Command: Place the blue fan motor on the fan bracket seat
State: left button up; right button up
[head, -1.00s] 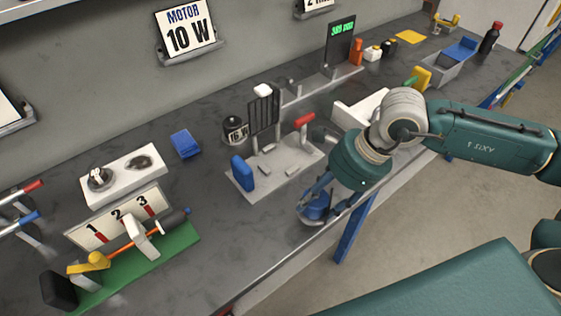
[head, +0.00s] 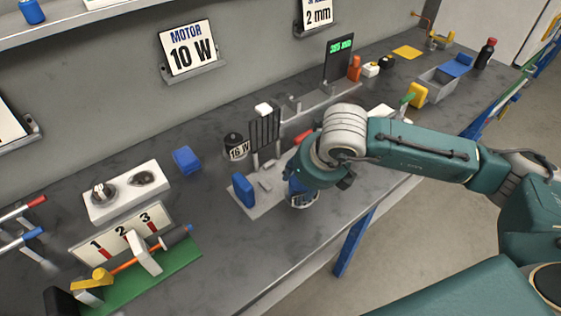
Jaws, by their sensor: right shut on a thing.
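My right gripper (head: 302,200) is shut on a blue object, which I take to be the blue fan motor (head: 296,187). The gripper and wrist hide most of it. The gripper hangs at the front right edge of a grey plate (head: 257,205) on the bench, and I cannot tell whether the held motor touches the plate. I cannot tell which part is the fan bracket seat; my arm covers the plate's right side. My left gripper is not in view.
A black canister marked 16 W (head: 236,147) stands behind the plate. A blue box (head: 187,160) and a white block with round sockets (head: 128,194) lie to the left. A hammer (head: 150,252) rests on a green base. The bench front between is clear.

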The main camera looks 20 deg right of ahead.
jog(key=w, duration=0.3)
jog(key=w+a, duration=0.1)
jog(key=w, duration=0.2)
jog(key=w+a+p, duration=0.1)
jog(key=w, duration=0.3)
jog(key=shift+w, duration=0.1)
notch_tip(320, 180, down, 3)
jog(key=shift+r+b, duration=0.1)
jog(key=shift+b, duration=0.45)
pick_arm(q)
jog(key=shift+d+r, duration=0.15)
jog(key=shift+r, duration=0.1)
pick_arm(e)
jog(key=shift+f, duration=0.4)
jog(key=shift+f, duration=0.1)
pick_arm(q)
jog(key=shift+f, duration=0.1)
pick_arm(e)
jog(key=o, duration=1.4)
jog(key=shift+c, duration=0.2)
jog(key=shift+r, duration=0.25)
pick_arm(q)
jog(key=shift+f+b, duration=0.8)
jog(key=shift+b, duration=0.1)
pick_arm(e)
jog(key=v, duration=1.1)
jog(key=shift+s+r, duration=0.25)
jog(key=shift+r, duration=0.1)
